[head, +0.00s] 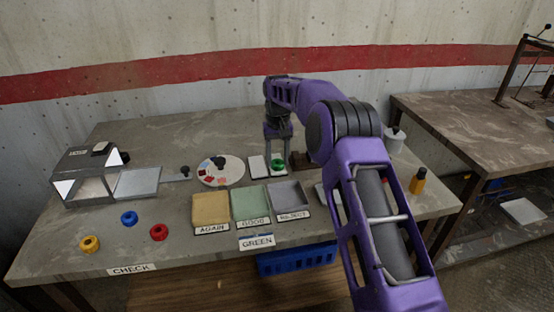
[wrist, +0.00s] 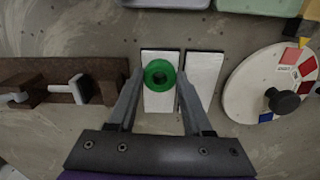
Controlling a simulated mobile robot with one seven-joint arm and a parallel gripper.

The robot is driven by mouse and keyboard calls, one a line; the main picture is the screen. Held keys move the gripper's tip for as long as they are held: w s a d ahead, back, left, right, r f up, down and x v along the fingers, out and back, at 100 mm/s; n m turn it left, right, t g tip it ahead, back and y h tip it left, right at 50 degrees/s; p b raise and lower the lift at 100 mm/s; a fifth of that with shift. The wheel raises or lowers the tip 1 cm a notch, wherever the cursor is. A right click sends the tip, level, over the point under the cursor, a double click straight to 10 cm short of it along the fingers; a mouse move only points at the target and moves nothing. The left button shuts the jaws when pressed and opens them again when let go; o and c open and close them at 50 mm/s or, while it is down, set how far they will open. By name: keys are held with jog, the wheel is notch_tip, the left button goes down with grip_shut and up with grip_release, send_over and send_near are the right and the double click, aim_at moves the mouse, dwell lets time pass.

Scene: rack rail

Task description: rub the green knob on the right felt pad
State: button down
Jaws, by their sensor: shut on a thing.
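My gripper (head: 278,148) points down and is shut on the green knob (head: 278,164). Two pale felt pads lie side by side. The knob is over the right pad (head: 280,175), which is the left one in the wrist view (wrist: 160,102). It looks on or just above the pad; I cannot tell if they touch. The left pad (head: 258,167) is bare and also shows in the wrist view (wrist: 204,75).
A brown rack (head: 300,160) stands right of the pads. A round colour-patch disc (head: 232,172) with a dark knob is to their left. AGAIN (head: 211,208), GOOD (head: 250,202) and REJECT (head: 288,194) trays sit in front.

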jog(key=shift+s, duration=0.2)
jog(key=shift+p, duration=0.35)
jog(key=shift+w+r+p, duration=0.1)
jog(key=shift+w+p, duration=0.1)
jog(key=shift+p, duration=0.1)
jog(key=shift+w+a+p, duration=0.15)
jog(key=shift+w+p, duration=0.3)
jog(key=shift+p, duration=0.3)
jog(key=shift+w, duration=0.1)
jog(key=shift+w+a+p, duration=0.15)
jog(key=shift+w+p, duration=0.15)
jog(key=shift+p, duration=0.4)
jog(key=shift+w+p, duration=0.3)
jog(key=shift+p, duration=0.1)
jog(key=shift+a, duration=0.1)
